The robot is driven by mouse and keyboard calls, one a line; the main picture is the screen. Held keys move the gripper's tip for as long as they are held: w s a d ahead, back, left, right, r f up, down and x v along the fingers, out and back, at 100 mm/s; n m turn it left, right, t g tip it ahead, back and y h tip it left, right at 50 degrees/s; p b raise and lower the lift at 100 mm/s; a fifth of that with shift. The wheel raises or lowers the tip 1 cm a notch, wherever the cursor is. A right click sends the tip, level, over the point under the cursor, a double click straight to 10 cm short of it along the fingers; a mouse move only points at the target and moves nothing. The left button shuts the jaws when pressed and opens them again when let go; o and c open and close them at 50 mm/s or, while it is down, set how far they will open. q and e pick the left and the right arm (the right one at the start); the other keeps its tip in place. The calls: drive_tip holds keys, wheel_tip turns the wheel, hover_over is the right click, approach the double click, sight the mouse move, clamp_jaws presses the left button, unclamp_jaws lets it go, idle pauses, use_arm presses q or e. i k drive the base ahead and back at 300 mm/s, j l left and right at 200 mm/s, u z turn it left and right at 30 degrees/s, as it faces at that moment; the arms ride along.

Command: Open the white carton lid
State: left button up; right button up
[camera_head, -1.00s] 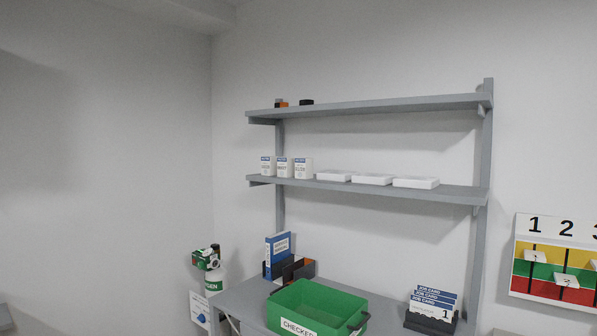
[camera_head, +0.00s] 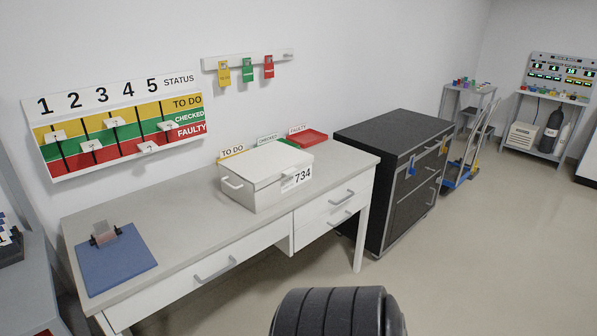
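The white carton (camera_head: 268,190) stands on the desk, a box marked 734 on its right-hand front side. Its lid (camera_head: 265,166) lies flat on top and looks shut. Neither of my grippers is in view. A dark ribbed rounded part at the bottom middle looks like part of my own body.
The desk (camera_head: 180,215) has a blue clipboard (camera_head: 115,262) at its left and trays labelled TO DO, CHECKED and FAULTY behind the carton. A red tray (camera_head: 308,138) shows there. A black drawer cabinet (camera_head: 395,175) stands right of the desk. Open floor lies in front and right.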

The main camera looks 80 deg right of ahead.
sight(264, 165)
drive_tip(key=z, duration=2.35)
